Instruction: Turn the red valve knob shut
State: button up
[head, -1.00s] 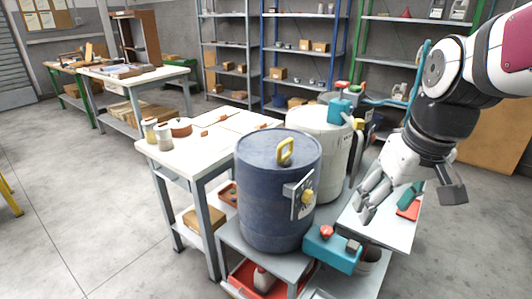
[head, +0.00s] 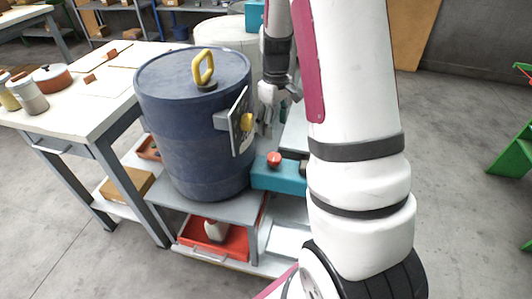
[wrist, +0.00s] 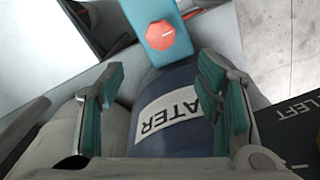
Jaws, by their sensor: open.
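The red knob (head: 274,159) sits on top of a teal block (head: 278,178) at the right of the blue drum. In the wrist view the red knob (wrist: 160,35), faceted with a pale mark, lies beyond the fingertips near the top edge. My gripper (head: 268,120) is beside the drum, above and behind the teal block, partly hidden by my arm. In the wrist view my gripper (wrist: 162,85) is open and empty, its teal-padded fingers wide apart. Neither finger touches the knob.
A label (wrist: 168,115) on the drum shows between my fingers. A white tank (head: 225,32) stands behind.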

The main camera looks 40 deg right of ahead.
aim_at(273, 156)
notch_tip(273, 156, down, 13)
jog(key=b, duration=0.3)
jog(key=shift+r, duration=0.1)
jog(key=c, duration=1.2)
